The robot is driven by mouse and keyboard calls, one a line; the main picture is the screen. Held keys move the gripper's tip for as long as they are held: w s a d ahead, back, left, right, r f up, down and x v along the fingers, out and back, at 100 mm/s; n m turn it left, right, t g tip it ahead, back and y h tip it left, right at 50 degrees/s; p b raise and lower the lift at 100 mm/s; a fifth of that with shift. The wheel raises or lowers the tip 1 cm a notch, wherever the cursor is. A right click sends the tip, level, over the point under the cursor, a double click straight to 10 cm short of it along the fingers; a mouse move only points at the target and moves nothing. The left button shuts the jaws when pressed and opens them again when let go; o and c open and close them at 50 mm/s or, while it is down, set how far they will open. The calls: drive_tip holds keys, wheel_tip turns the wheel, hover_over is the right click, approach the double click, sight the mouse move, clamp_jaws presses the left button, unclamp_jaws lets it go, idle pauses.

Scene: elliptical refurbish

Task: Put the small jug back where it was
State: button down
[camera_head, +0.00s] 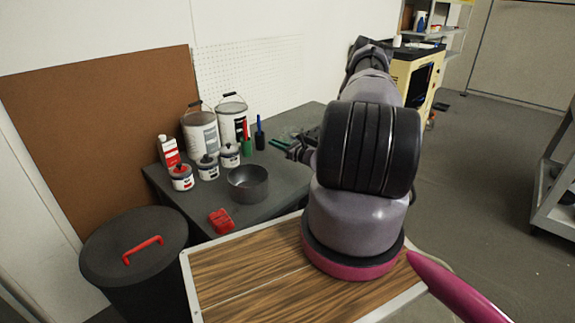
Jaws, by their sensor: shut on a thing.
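My gripper (297,151) is over the right part of the dark work table (285,186), partly hidden behind my own arm. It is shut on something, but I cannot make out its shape. I cannot pick out a small jug for certain anywhere. A dark grey round pot (248,184), open at the top, stands on the table to the left of my gripper. Three small labelled tins (208,168) stand behind and left of the pot. A red and white bottle (169,150) stands at the table's left end.
Two large white pails (200,131) stand at the back. Green- and blue-handled tools (259,135) stand beside them. A red block (220,220) lies near the front edge. A lidded black bin (132,250) and a wood-topped surface (245,277) are in front.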

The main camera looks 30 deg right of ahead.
drive_tip(key=shift+f, duration=4)
drive_tip(key=shift+f, duration=0.15)
drive_tip(key=c, duration=0.9)
unclamp_jaws()
